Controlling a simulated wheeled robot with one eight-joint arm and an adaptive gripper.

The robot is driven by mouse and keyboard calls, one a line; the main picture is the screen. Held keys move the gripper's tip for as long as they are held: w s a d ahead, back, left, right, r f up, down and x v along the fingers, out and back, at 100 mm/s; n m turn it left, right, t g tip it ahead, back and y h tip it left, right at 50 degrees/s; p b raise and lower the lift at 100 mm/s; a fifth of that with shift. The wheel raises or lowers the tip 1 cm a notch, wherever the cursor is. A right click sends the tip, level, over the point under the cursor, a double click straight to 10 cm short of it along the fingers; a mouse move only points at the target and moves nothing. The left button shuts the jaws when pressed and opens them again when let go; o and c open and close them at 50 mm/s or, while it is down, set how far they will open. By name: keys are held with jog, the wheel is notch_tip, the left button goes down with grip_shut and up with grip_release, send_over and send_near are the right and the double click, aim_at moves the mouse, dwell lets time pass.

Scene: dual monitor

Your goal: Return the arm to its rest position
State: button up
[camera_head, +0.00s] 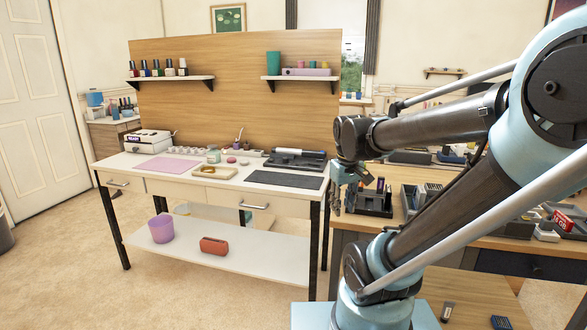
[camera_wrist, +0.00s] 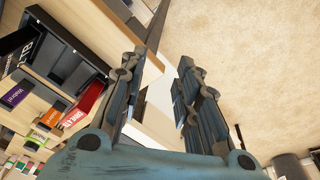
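My arm spans the right side of the head view, its dark and pale-blue links bent back over a light-blue base. My gripper (camera_head: 343,195) hangs down from the wrist at the arm's left end, in front of the gap between the white table and the wooden desk. In the wrist view my gripper (camera_wrist: 162,62) shows two jointed fingers standing apart with nothing between them. The gripper is open and empty. Part of the desk behind it is hidden by the arm links.
The white table (camera_head: 222,180) stands left, with a pink mat (camera_head: 163,165) and a dark mat (camera_head: 285,180) on top. A purple bin (camera_head: 161,229) and a red box (camera_head: 214,245) sit on its lower shelf. The wooden desk (camera_head: 345,222) stands close at right. Carpet (camera_head: 60,270) is clear at front left.

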jog(key=s+d+f+m, duration=0.3)
jog(key=s+d+f, duration=0.1)
jog(key=s+f, duration=0.3)
jog(key=s, duration=0.2)
jog(key=shift+s+m, duration=0.3)
jog(key=shift+m, duration=0.1)
jog(key=shift+f, duration=0.1)
jog(key=shift+w+f, duration=0.2)
jog(key=shift+w, duration=0.25)
jog(key=shift+o, duration=0.4)
jog(key=shift+a, duration=0.1)
